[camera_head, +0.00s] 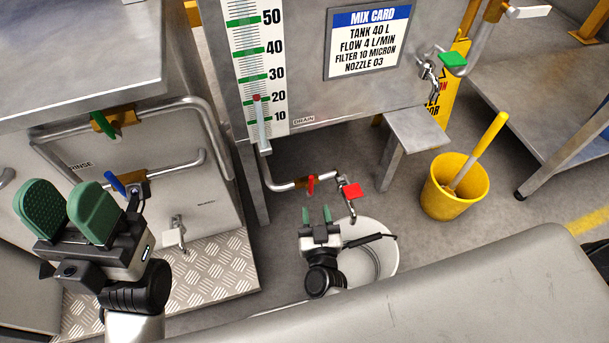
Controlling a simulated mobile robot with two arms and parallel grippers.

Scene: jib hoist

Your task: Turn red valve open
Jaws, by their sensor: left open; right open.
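The red valve lever (310,185) sits on a brass valve body in the drain pipe (278,186) under the tank. The lever appears to stand crosswise to the pipe. I cannot tell how large the gap is; no contact shows. My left gripper (68,212) is open and empty at the far left, well away from the red valve.
A white bucket (389,255) with a hose stands behind my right gripper. A yellow bucket (447,210) is to the right. Pipes with a green lever (113,128) and a blue lever (115,183) are near my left gripper. The tank (310,107) overhangs the drain pipe.

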